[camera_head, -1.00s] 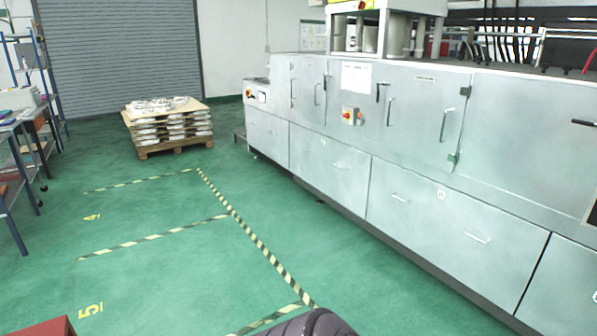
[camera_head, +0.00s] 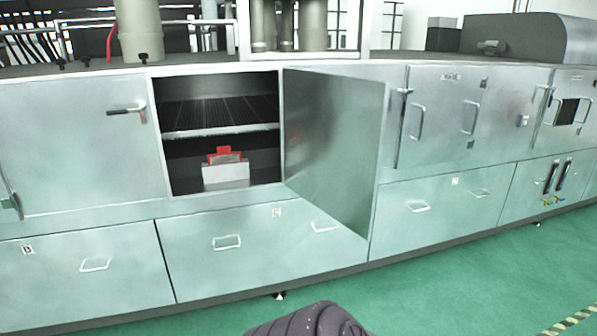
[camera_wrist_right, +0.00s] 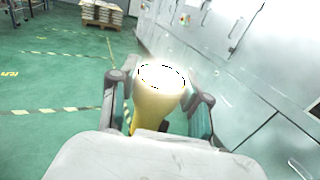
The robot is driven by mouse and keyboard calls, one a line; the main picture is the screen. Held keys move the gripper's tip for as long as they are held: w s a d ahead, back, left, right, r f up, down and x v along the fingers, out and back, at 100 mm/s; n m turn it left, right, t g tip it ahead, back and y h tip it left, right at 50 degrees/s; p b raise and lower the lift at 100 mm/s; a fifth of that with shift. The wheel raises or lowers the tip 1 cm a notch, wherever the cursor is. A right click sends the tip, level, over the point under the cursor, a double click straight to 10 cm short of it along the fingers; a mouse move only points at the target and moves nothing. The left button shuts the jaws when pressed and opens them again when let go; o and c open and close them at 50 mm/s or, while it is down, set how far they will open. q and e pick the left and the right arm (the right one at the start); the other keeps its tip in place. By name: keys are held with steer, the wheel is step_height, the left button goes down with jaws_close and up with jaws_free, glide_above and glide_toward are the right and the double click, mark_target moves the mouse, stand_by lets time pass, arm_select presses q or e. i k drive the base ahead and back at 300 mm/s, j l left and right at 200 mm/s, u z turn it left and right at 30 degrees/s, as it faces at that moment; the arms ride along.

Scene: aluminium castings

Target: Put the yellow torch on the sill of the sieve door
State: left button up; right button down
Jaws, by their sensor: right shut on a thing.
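The yellow torch (camera_wrist_right: 154,104) is between the fingers of my right gripper (camera_wrist_right: 160,100) in the right wrist view. Its wide head points away from the wrist and looks bright white at the end. The gripper is shut on it. In the head view the sieve door (camera_head: 340,145) stands swung open on the right of a dark cabinet opening. The sill (camera_head: 240,195) is the lower edge of that opening. Neither gripper shows in the head view.
Inside the opening are a dark grate shelf (camera_head: 220,113) and a light block (camera_head: 226,173) with a red part (camera_head: 225,155). Closed drawers (camera_head: 245,243) lie below. Green floor (camera_head: 470,275) is free in front. The open door juts out over it.

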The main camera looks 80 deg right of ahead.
mark_target(221, 185)
steer(key=i+l+z, duration=0.3)
steer(key=l, duration=0.3)
steer(key=i+l+z, duration=0.3)
steer(key=l, duration=0.3)
steer(key=i+l+z, duration=0.25)
steer(key=l, duration=0.3)
steer(key=i+l+z, duration=0.3)
steer(key=i+l, duration=0.05)
steer(key=l, duration=0.1)
